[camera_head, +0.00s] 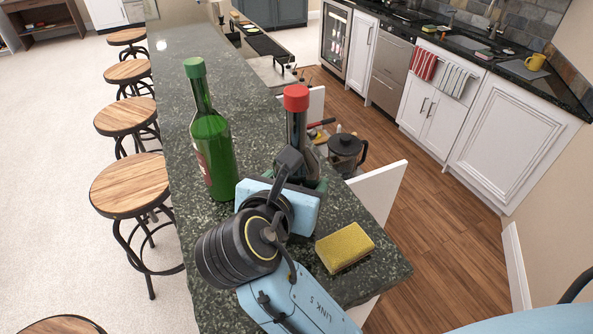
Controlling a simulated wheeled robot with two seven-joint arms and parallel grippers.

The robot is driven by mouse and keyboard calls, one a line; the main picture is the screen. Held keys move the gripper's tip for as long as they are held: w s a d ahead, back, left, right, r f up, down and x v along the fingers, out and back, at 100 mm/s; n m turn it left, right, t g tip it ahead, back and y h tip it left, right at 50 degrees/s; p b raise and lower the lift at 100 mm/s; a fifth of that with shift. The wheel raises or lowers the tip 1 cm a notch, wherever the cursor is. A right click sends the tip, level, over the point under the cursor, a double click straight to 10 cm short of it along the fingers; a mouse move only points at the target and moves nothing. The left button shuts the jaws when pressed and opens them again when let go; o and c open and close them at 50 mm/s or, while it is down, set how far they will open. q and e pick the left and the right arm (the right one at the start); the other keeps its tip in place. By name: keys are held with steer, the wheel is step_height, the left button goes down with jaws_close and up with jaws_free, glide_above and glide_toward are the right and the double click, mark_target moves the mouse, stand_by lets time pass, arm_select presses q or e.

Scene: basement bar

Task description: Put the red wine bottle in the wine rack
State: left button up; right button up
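A dark bottle with a red cap (298,128) stands on the dark granite counter; it appears to be the red wine bottle. Its lower part is hidden behind my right wrist and gripper (302,183). My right gripper is at or right in front of this bottle's lower body. Its fingers are hidden, so I cannot tell whether they are open, shut or touching the bottle. A green bottle with a green cap (211,140) stands upright to the left on the same counter. My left gripper is out of view. I see no clear wine rack.
A yellow sponge (344,247) lies on the granite counter (385,266) right of my wrist. A dark coffee pot (346,150) is beyond the counter's right edge, near an open white door (382,190). Several stools (130,185) line the left side. Wood floor (440,230) is clear.

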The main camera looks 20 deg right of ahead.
stand_by(0.3)
steer(key=o, duration=1.9)
steer(key=shift+f, duration=0.1)
steer(key=shift+c, duration=0.2)
